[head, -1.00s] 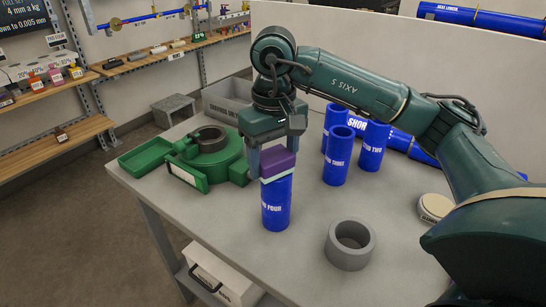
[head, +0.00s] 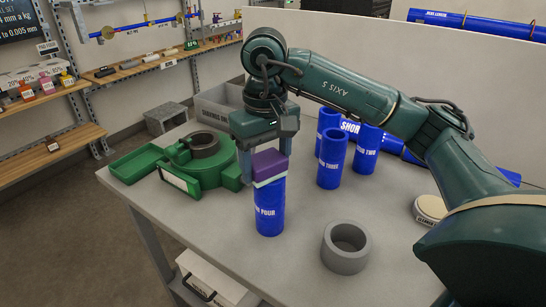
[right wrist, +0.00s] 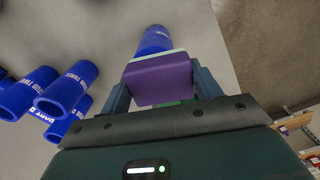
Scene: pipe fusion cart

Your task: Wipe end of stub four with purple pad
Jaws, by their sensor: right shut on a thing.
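Stub four (head: 270,211) is a blue tube standing upright on the grey table, with white lettering on its side. My right gripper (head: 269,165) is above it, pointing down and shut on the purple pad (head: 269,163). The pad has a pale underside that lies over the stub's top end and looks to touch it; the pad hides most of that end. In the right wrist view the purple pad (right wrist: 160,80) sits between the fingers, with the blue stub (right wrist: 153,40) just beyond it. My left gripper is not in view.
Several blue stubs, including stub three (head: 332,158) and stub two (head: 367,152), stand behind to the right. A green clamp-like fixture (head: 208,165) is at left. A grey ring (head: 345,247) lies in front right, a round tin (head: 430,208) farther right. The table's front edge is near.

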